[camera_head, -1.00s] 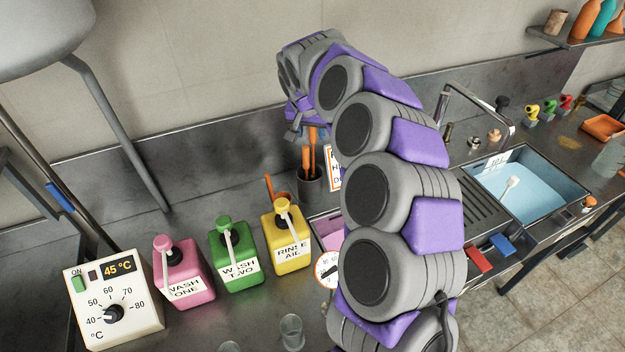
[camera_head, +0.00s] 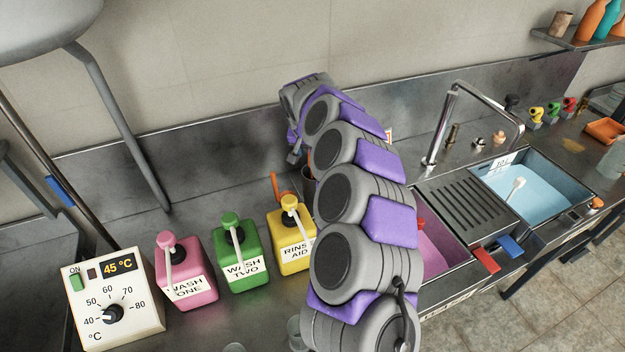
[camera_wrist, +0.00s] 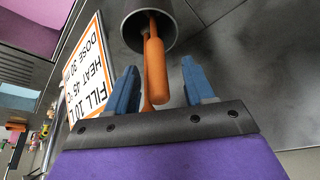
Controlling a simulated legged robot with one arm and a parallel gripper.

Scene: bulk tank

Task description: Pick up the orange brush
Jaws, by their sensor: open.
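The orange brush (camera_wrist: 156,72) stands in a grey metal cup (camera_wrist: 141,12) in the wrist view. Its orange handle sticks out of the cup, with a second orange stem close beside it. My gripper (camera_wrist: 160,85) is open, its two blue fingers on either side of the orange handles with gaps showing. In the head view my gripper (camera_head: 293,148) is mostly hidden behind my purple and grey arm. Only a sliver of the cup (camera_head: 308,185) shows there, beside the arm.
A sign (camera_wrist: 88,75) stands beside the cup. Pink (camera_head: 186,272), green (camera_head: 240,252) and yellow (camera_head: 291,236) bottles stand at left, near a temperature box (camera_head: 112,300). A pink basin (camera_head: 440,245), ribbed drainer (camera_head: 465,212), tap (camera_head: 440,130) and blue-water sink (camera_head: 530,190) lie right.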

